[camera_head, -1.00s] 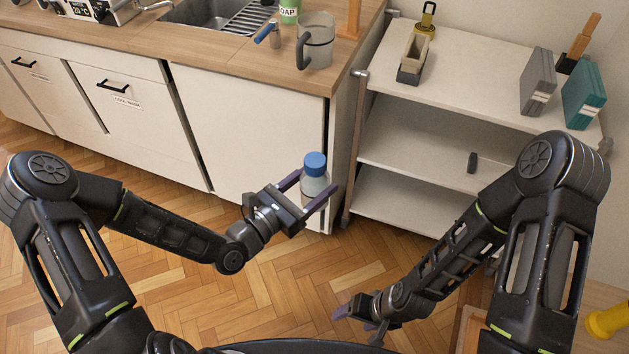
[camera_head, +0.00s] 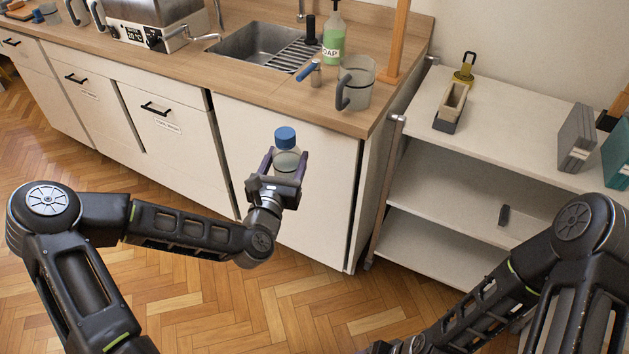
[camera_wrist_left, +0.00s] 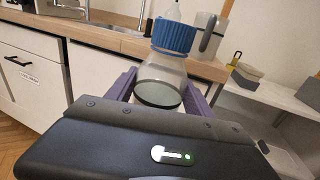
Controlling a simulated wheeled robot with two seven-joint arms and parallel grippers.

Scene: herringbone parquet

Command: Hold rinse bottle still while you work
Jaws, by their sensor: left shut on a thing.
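The rinse bottle (camera_head: 286,160), clear with a blue cap, is upright between the fingers of my left gripper (camera_head: 281,167). My left gripper is shut on it and holds it in the air in front of the white cabinet doors. In the left wrist view the bottle (camera_wrist_left: 161,80) stands between the two purple fingers, with its cap and shoulder clear above them. Its lower part is hidden behind the gripper body. My right arm comes in from the lower right, and its fingers are below the frame edge.
The wooden counter (camera_head: 240,85) behind holds a sink (camera_head: 262,45), a green soap bottle (camera_head: 333,40) and a clear jug (camera_head: 356,84). A white shelf unit (camera_head: 480,140) stands at the right, with grey (camera_head: 576,138) and teal (camera_head: 618,155) boxes on top. Parquet floor is open below.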

